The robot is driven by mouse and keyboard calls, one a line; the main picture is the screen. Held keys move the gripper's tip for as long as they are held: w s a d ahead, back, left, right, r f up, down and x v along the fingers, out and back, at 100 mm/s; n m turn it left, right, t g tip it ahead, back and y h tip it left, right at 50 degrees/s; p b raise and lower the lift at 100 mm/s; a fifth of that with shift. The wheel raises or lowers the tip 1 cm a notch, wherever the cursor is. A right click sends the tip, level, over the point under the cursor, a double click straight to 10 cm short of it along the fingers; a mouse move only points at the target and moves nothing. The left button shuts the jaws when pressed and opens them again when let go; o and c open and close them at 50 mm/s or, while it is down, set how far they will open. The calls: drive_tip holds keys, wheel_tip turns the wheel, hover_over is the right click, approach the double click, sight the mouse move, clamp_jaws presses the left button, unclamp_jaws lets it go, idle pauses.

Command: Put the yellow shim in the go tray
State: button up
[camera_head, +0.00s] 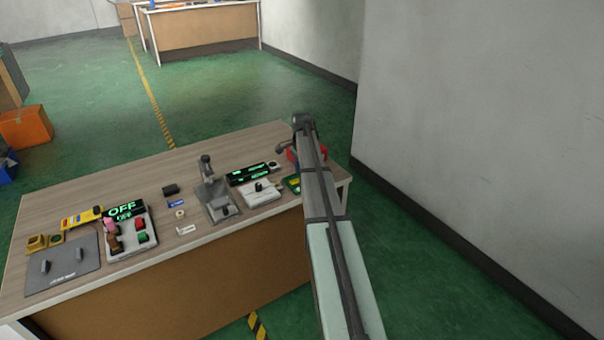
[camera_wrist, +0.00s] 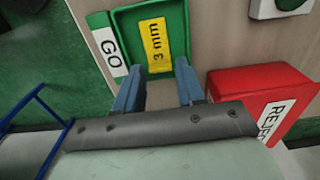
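The yellow shim (camera_wrist: 154,45), marked "3 mm", lies inside the green go tray (camera_wrist: 118,32) in the wrist view. The tray carries a white "GO" label on its left side. My gripper (camera_wrist: 159,70) is open; its two blue fingers stand apart at the tray's near side, with the shim's near end in line with the gap. Neither finger appears to touch the shim. In the head view a small green tray (camera_head: 291,184) shows beside my arm at the right end of the bench; my fingers cannot be made out there.
A red reject tray (camera_wrist: 258,85) stands right of the go tray. The wooden bench (camera_head: 75,195) also holds a lever fixture (camera_head: 218,200), a green-lit display (camera_head: 249,174), a switch panel (camera_head: 128,235) and a grey plate (camera_head: 62,265). A grey wall (camera_head: 480,130) rises to the right.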

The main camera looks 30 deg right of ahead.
wheel_tip(320, 180, up, 11)
idle(0.4)
